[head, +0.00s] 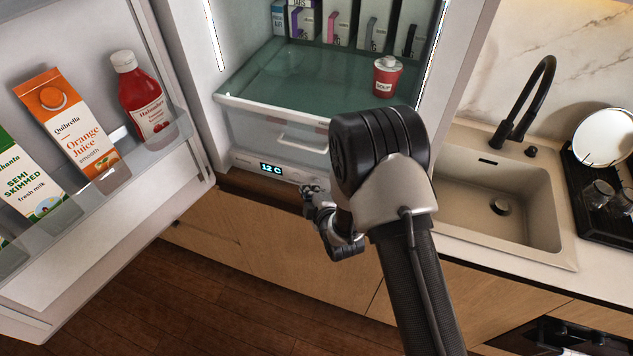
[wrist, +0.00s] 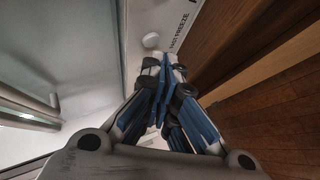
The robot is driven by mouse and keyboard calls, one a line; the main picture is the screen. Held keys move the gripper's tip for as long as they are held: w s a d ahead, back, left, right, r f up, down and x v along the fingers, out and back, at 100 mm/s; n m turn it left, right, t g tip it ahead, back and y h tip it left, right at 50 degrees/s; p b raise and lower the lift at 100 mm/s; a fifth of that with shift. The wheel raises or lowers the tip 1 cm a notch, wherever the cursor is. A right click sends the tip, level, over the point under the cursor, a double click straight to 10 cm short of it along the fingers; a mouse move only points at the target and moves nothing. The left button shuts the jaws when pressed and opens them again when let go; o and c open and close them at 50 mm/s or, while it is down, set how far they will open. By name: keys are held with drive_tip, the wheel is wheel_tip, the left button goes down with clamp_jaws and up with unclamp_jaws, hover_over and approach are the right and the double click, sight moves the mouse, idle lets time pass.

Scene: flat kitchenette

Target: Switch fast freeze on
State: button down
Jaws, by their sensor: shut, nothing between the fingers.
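The fridge stands open, and its control strip (head: 295,174) runs along the bottom below the drawer. A lit display (head: 271,168) on the strip reads "12 C". In the wrist view a round white button (wrist: 151,40) sits on the pale panel beside a label (wrist: 181,32), partly cut off, that reads "...AST FREEZE". My gripper (head: 313,190) is shut and empty in front of the strip, right of the display. In the wrist view its fingertips (wrist: 172,62) are just below the button and label in the picture. I cannot tell whether they touch the panel.
The open fridge door (head: 100,200) at left holds an orange juice carton (head: 75,130), a milk carton (head: 25,185) and a red bottle (head: 145,100). A clear drawer (head: 285,133) lies above the strip. A wooden cabinet front (head: 300,260) is below; a sink (head: 490,190) is at right.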

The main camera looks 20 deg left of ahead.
drive_tip(key=shift+w, duration=0.1)
idle(0.3)
drive_tip(key=shift+w+d+b, duration=0.1)
drive_tip(key=shift+w+b, duration=0.25)
drive_tip(key=shift+b, duration=0.1)
drive_tip(key=shift+w, duration=0.2)
drive_tip(key=shift+s, duration=0.1)
idle(0.3)
drive_tip(key=shift+s+b, duration=0.45)
drive_tip(key=shift+s, duration=0.15)
drive_tip(key=s, duration=0.4)
drive_tip(key=s+b, duration=0.1)
drive_tip(key=s, duration=0.1)
drive_tip(key=shift+a, duration=0.3)
